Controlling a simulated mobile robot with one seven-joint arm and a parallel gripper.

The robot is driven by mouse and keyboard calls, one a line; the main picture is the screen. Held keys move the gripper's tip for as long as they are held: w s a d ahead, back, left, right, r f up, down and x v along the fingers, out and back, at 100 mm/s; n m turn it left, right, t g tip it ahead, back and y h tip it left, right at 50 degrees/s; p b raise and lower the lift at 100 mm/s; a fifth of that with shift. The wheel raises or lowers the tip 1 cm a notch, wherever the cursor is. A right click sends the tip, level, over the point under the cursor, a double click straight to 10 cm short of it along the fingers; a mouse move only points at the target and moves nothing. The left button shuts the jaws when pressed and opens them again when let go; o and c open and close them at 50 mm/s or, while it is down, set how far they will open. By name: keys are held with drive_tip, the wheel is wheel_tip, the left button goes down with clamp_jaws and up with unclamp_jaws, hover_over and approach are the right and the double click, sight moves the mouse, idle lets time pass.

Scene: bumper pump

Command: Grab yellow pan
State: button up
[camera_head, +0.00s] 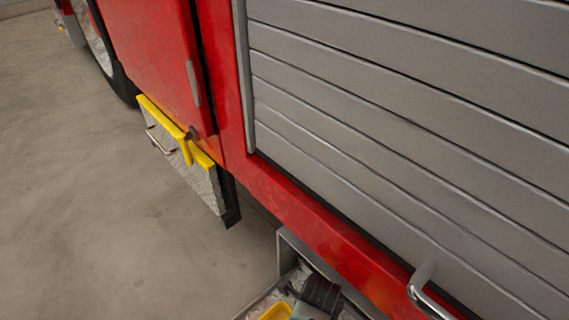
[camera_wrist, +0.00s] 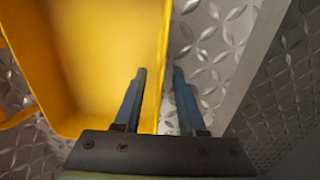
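The yellow pan (camera_wrist: 105,45) fills the upper left of the wrist view, and its right wall runs between my fingers. A small part of the yellow pan (camera_head: 276,312) shows at the bottom edge of the head view. My gripper (camera_wrist: 160,70) is open, with the left finger over the pan's inside and the right finger outside its right wall. A gap shows between the fingers, and I cannot tell whether either touches the wall. In the head view my dark gripper parts beside the pan are cut off by the frame.
The pan lies in a metal diamond-plate compartment (camera_wrist: 215,35) with a side wall close on the right. In the head view, a red truck (camera_head: 160,50) with a grey roller shutter (camera_head: 400,110) and a yellow-edged step (camera_head: 185,155) stands close. Concrete floor (camera_head: 70,200) is clear at left.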

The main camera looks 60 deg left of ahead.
clamp_jaws()
idle(1.4)
